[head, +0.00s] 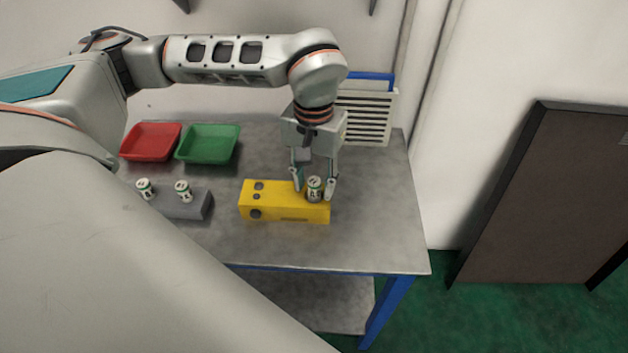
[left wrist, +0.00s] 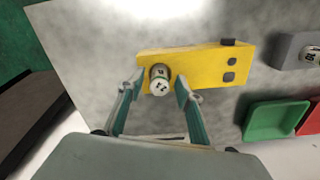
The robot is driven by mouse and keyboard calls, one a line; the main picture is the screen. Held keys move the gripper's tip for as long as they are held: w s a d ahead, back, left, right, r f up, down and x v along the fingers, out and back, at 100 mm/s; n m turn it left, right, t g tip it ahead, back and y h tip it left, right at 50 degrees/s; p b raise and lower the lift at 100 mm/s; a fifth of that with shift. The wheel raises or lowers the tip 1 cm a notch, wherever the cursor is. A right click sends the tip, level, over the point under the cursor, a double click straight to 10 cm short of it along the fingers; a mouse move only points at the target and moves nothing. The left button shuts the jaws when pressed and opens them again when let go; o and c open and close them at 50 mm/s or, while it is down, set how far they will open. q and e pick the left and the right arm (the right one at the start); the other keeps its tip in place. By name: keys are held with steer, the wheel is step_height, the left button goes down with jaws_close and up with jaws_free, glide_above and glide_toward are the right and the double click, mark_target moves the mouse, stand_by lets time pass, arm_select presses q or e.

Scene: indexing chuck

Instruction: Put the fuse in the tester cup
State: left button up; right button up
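A fuse (head: 315,189), a small white and green cylinder, stands upright at the right end of the yellow tester (head: 285,208). Its lower end looks set into the tester there, though the cup itself is hidden. My left gripper (head: 315,187) points down with one finger on each side of this fuse. In the left wrist view, the fingertips (left wrist: 161,86) stand apart from the fuse (left wrist: 159,79) with a small gap on both sides, so the gripper is open. The yellow tester (left wrist: 200,66) has dark knobs at its other end. My right gripper is not in view.
A grey block (head: 185,205) at the left holds two more fuses, a left one (head: 145,188) and a right one (head: 183,190). A red tray (head: 150,142) and a green tray (head: 208,143) lie behind it. A white slatted rack (head: 365,115) stands at the back. The table right of the tester is clear.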

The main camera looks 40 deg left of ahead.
mark_target(314, 182)
arm_select(q)
step_height(314, 182, up, 12)
steer(key=p, duration=0.1)
steer(key=shift+r, duration=0.15)
stand_by(0.7)
